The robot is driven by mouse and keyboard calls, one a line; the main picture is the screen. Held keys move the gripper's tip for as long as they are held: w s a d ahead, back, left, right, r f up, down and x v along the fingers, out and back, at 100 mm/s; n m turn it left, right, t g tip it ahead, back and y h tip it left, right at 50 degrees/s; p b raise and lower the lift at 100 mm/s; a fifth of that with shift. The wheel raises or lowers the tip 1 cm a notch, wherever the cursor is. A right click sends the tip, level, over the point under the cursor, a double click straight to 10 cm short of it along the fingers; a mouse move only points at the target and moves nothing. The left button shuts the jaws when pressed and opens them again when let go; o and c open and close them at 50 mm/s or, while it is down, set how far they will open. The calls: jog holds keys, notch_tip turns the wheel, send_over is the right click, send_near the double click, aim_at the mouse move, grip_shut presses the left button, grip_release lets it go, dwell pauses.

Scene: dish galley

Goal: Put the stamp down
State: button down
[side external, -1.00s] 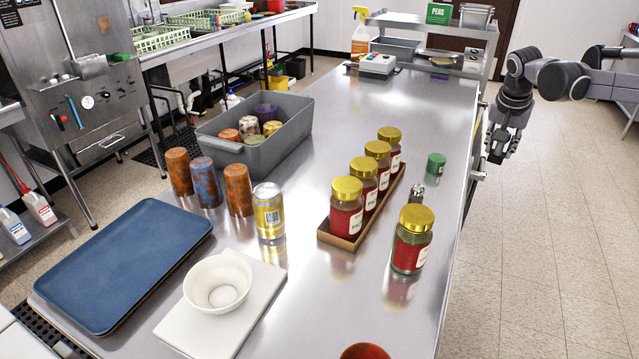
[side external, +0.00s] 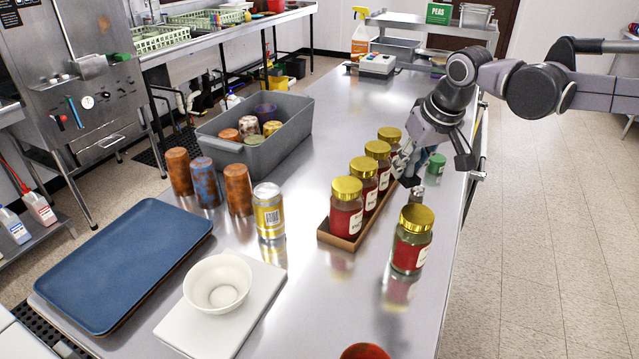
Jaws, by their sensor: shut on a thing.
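My gripper (side external: 408,176) is low over the right part of the steel table, beside the far end of the jar rack. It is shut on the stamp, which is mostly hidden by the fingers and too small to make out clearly. A small dark and silver object (side external: 417,196) is just below the fingertips; I cannot tell whether they touch it. A small green round item (side external: 437,164) stands just right of the fingers.
A wooden rack (side external: 341,241) holds gold-lidded jars (side external: 347,206) left of my gripper. A single jar (side external: 412,240) stands nearer the camera. A can (side external: 268,211), grey bin (side external: 285,143), bowl (side external: 217,284) and blue tray (side external: 125,262) are further left.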

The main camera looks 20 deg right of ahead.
jog(key=s+a+n+g+y, duration=0.1)
jog(key=s+a+n+y, duration=0.1)
jog(key=s+a+n, duration=0.55)
jog(key=s+a+n+y, duration=0.15)
jog(key=s+a, duration=0.25)
jog(key=a, duration=0.6)
jog(key=shift+w+d+f, duration=0.1)
jog(key=shift+f, duration=3.8)
jog(key=shift+w+d+f, duration=0.1)
jog(key=shift+f, duration=3.8)
jog(key=shift+f, duration=0.15)
jog(key=c, duration=1)
grip_release()
